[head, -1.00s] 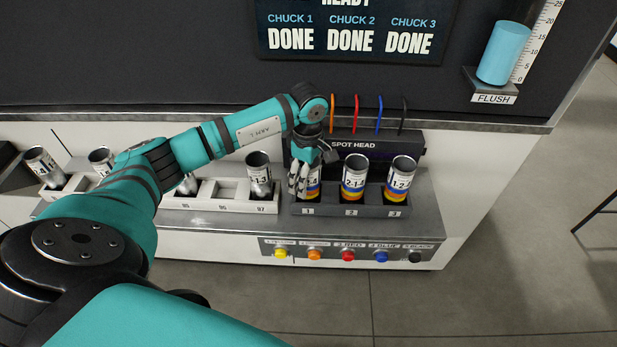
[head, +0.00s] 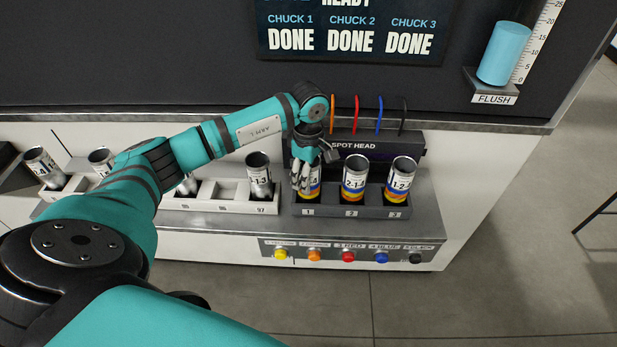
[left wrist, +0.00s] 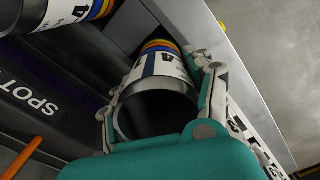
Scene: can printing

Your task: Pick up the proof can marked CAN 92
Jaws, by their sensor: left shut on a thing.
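A can (head: 314,189) with a white label and blue, yellow and orange bands stands in chuck slot 1 of the dark holder (head: 330,211). My left gripper (head: 304,186) is shut on this can from above. In the left wrist view, the fingers lie on both sides of the can (left wrist: 162,62), whose open dark mouth faces the camera. Its label is partly hidden, and I cannot read "CAN 92" on it. Two similar banded cans stand in slot 2 (head: 355,178) and slot 3 (head: 400,180). My right gripper is not in view.
A pale rack (head: 225,206) left of the holder has empty slots and a can (head: 259,176) at its right end. The spot head (head: 375,145) with coloured hoses stands close behind the chucks. The screen (head: 350,30) reads DONE for all three chucks. Coloured buttons (head: 348,257) line the front.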

